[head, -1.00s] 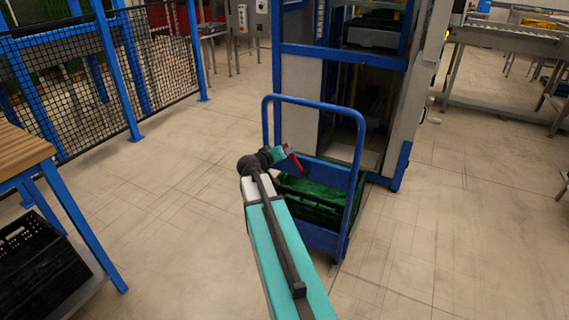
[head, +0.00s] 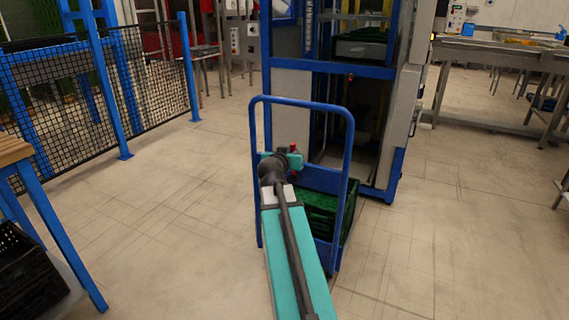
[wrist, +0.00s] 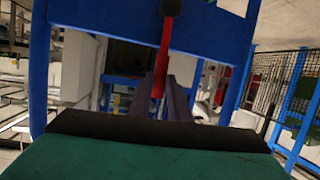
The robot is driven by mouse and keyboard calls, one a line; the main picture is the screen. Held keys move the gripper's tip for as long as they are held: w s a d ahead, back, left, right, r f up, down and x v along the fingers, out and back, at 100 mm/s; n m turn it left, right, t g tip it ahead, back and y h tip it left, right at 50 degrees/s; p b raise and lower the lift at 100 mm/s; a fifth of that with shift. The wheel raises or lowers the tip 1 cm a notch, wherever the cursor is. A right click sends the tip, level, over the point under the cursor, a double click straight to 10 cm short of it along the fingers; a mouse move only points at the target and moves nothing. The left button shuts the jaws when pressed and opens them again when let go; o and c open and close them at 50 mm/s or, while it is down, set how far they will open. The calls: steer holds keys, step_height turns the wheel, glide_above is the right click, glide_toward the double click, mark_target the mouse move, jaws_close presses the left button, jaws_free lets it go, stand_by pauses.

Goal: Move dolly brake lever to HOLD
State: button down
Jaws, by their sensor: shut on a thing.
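The blue dolly (head: 350,140) stands ahead of me with its tall handle frame facing me. Its brake lever (wrist: 164,52) is red with a dark round knob at its top edge in the wrist view, in front of a blue cross panel (wrist: 110,18). My gripper (wrist: 168,98) is shut on the red lever, its grey fingers on either side of the shaft. In the head view my gripper (head: 294,160) is inside the handle frame, with bits of red showing above and below it. No HOLD marking is readable.
A green crate (head: 322,205) sits on the dolly. A tall blue-and-grey machine (head: 386,140) stands right behind it. A mesh fence (head: 150,85) is at left, and a wood-topped table (head: 12,150) is at near left. The floor on both sides of the dolly is clear.

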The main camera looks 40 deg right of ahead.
steer(key=shift+s+d+m+b, duration=0.15)
steer(key=shift+s+m+b, duration=0.15)
steer(key=shift+s+b, duration=0.1)
steer(key=shift+s, duration=0.1)
steer(key=c, duration=1.6)
jaws_free()
steer(key=shift+s+r, duration=0.1)
steer(key=shift+c, duration=0.2)
steer(key=b+v, duration=0.3)
steer(key=v, duration=0.2)
steer(key=shift+a, duration=0.4)
